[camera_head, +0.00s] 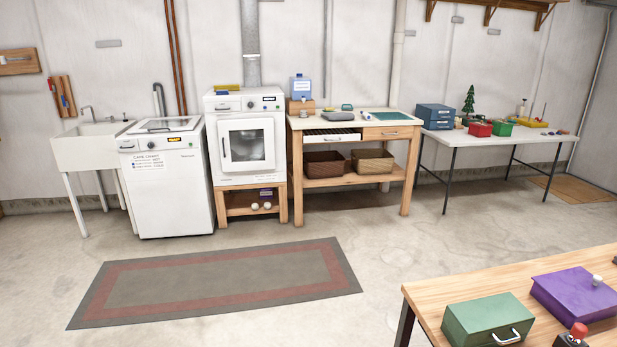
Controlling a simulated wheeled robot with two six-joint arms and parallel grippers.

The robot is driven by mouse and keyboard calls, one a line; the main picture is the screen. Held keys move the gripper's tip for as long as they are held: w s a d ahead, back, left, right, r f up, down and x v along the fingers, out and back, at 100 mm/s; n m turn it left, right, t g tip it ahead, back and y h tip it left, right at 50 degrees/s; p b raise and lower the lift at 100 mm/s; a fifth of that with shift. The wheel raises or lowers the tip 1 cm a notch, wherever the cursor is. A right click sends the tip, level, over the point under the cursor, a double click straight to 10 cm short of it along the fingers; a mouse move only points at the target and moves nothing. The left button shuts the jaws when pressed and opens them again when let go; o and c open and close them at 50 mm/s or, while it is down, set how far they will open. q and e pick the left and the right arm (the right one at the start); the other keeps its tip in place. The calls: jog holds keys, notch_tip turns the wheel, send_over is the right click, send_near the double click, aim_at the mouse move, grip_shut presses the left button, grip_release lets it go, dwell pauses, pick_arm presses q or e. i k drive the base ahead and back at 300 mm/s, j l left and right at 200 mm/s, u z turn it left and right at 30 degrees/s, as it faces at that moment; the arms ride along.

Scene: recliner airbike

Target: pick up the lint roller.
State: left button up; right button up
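I cannot make out the lint roller for certain. A small whitish roll-like item (366,116) lies on top of the wooden workbench (345,125) at the back, but it is too small to identify. Neither of my grippers is in view.
A sink (95,130), a top-loading washer (168,185) and a front-loading machine (247,145) stand left of the workbench. A white folding table (510,138) with small items is at the right. A flat rug (220,280) lies on open floor. A wooden table (428,300) fills the lower right.

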aim_at(368, 117)
jog(key=i+j+u, duration=0.15)
jog(key=i, duration=0.4)
jog(key=i+j+u, duration=0.1)
jog(key=i+j, duration=0.15)
jog(key=i, duration=0.3)
jog(key=i+j+u, duration=0.15)
jog(key=i, duration=0.45)
jog(key=i+z, duration=0.25)
jog(key=i, duration=0.3)
jog(key=i+z, duration=0.3)
jog(key=i, duration=0.3)
jog(key=i+j+z, duration=0.25)
jog(key=i, duration=0.3)
jog(key=i+l+z, duration=0.1)
jog(key=i, duration=0.4)
jog(key=i+l, duration=0.2)
jog(key=i, duration=0.25)
jog(key=i+l+z, duration=0.15)
jog(key=i, duration=0.35)
jog(key=u, duration=0.3)
jog(key=i+l+u, duration=0.75)
jog(key=l, duration=0.15)
jog(key=l+u, duration=0.25)
jog(key=l, duration=0.15)
jog(key=i, duration=0.05)
